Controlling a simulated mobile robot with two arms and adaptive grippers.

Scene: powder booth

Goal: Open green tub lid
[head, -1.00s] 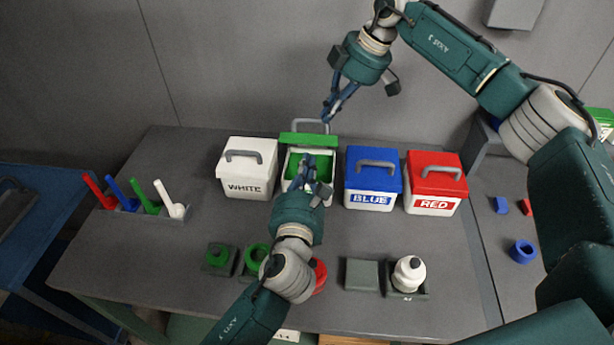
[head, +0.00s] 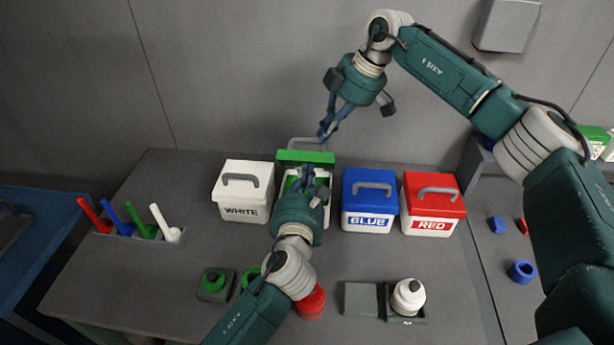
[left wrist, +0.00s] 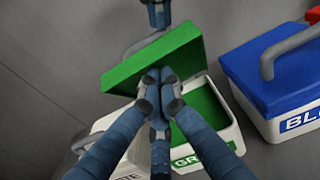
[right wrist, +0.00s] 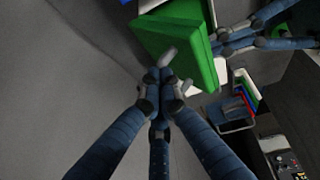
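The green tub (left wrist: 212,138) is white with a green inside and stands between the white and blue tubs. Its green lid (head: 305,157) is raised and tilted back at the rear; it also shows in the left wrist view (left wrist: 135,62) and right wrist view (right wrist: 180,40). My left gripper (head: 308,172) is over the tub's opening, in front of the lid's underside, fingers together and empty (left wrist: 160,75). My right gripper (head: 323,135) is behind the lid, fingers together (right wrist: 163,78), close by the grey lid handle (head: 302,140). Whether it touches the handle is unclear.
The white tub (head: 242,207) stands close on the left; the blue tub (head: 368,222) and red tub (head: 432,227) stand on the right. A rack of coloured tools (head: 150,238) is at the left.

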